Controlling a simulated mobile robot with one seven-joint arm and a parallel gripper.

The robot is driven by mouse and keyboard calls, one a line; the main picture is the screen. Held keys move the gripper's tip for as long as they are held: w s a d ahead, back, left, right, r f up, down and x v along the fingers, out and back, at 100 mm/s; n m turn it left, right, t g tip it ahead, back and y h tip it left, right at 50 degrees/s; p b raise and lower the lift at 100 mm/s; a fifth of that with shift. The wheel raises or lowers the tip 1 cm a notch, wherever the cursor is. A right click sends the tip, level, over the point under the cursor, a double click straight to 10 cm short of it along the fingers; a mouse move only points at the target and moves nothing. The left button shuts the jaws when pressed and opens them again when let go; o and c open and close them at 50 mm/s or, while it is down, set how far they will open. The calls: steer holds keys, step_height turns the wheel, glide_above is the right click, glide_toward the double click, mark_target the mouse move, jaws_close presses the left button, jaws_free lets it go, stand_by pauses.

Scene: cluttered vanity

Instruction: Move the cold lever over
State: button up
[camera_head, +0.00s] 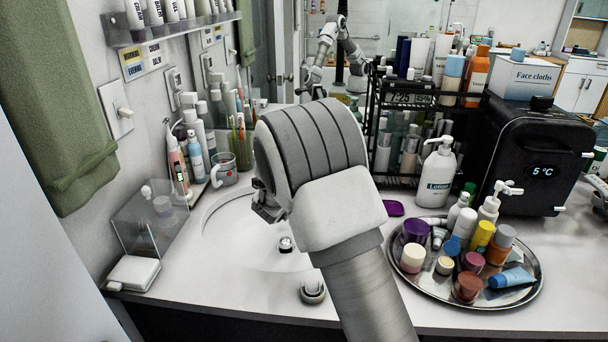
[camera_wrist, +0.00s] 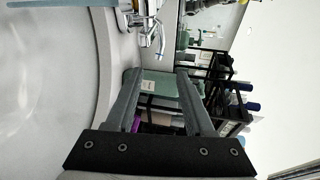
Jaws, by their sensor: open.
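A chrome faucet (camera_wrist: 146,22) shows at the top of the wrist view, beyond my fingertips, on the pale rim beside the white basin (camera_wrist: 45,90). I cannot tell which of its parts is the cold lever. My gripper (camera_wrist: 158,73) has its two fingers apart, with nothing held between them and a gap between them and the faucet. In the head view, my arm hides the faucet and most of my gripper. Only a dark part of my gripper (camera_head: 268,205) shows above the basin (camera_head: 222,250).
A pink-handled toothbrush group and a cup (camera_head: 223,170) stand left of the basin. A clear box (camera_head: 150,220) stands at the left edge. A black rack (camera_head: 385,140), a lotion bottle (camera_head: 436,180) and a crowded round tray (camera_head: 535,295) stand to the right.

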steer(key=shift+v, duration=1.8)
steer(key=shift+f, duration=0.1)
steer(key=s+d+n+t+y+b, duration=0.15)
steer(key=d+n+y+b, duration=0.35)
steer(key=b, duration=0.6)
steer(key=shift+m+t+y, duration=0.25)
steer(key=shift+m+y, duration=0.25)
steer(key=shift+m, duration=0.2)
steer(key=w+f, duration=0.1)
steer(key=w, duration=0.4)
steer(key=w+d+f, duration=0.1)
steer(key=w, duration=0.5)
steer(key=w+d+f+b, duration=0.1)
steer(key=w, duration=0.5)
steer(key=shift+w+f, duration=0.25)
steer(key=shift+f, duration=0.05)
jaws_close()
